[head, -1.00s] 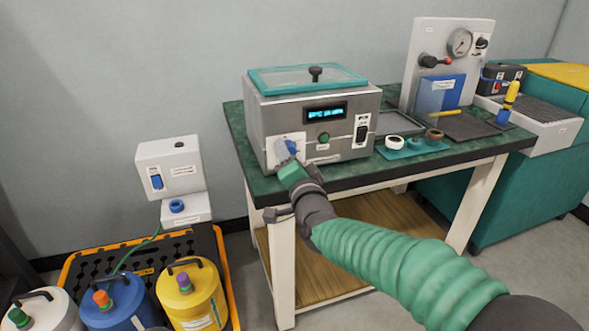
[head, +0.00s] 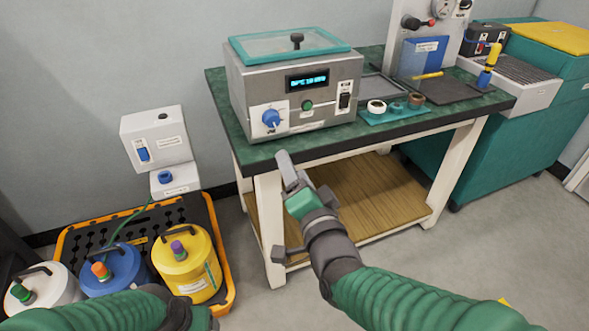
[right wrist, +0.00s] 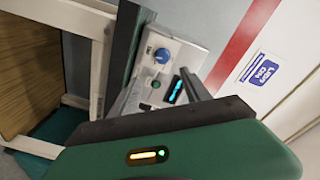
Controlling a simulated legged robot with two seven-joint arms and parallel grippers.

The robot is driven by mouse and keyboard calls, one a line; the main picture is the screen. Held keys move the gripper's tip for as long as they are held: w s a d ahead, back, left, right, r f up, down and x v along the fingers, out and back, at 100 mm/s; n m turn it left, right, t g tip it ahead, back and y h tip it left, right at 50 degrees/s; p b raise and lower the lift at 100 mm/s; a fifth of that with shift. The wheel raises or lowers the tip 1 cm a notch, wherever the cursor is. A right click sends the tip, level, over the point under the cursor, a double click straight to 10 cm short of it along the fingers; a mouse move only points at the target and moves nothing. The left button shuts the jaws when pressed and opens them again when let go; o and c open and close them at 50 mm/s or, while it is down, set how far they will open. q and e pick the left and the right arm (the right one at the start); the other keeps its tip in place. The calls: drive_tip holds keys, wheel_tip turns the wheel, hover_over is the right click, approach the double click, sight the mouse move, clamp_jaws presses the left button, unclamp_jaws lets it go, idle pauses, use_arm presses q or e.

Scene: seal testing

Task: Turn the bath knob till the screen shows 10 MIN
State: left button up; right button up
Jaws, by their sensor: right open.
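The grey bath (head: 285,105) with a teal-framed lid stands on the green table top. Its blue knob (head: 271,118) is at the lower left of the front, on a white plate, and shows again in the right wrist view (right wrist: 162,55). The screen (head: 309,81) is lit cyan; its small text seems to end in 10 MIN, but it is blurred. My right gripper (head: 287,165) is open and empty, below and in front of the knob, clear of it. My left arm comes in at the bottom left; its gripper's fingers are not visible.
A green button (head: 307,105) and a black switch (head: 344,100) share the bath's front. Tape rolls (head: 396,107) lie right of it. The table's front edge (head: 300,155) is close to my right gripper. Several canisters (head: 188,265) stand in an orange-edged tray at lower left.

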drive_tip(key=n, duration=0.3)
drive_tip(key=n+y+b, duration=0.2)
drive_tip(key=n, duration=0.7)
approach(274, 123)
drive_tip(key=x, duration=0.8)
drive_tip(key=shift+w+a+f, duration=0.1)
drive_tip(key=shift+f, duration=0.05)
drive_tip(key=shift+w, duration=0.25)
drive_tip(key=shift+c, duration=0.2)
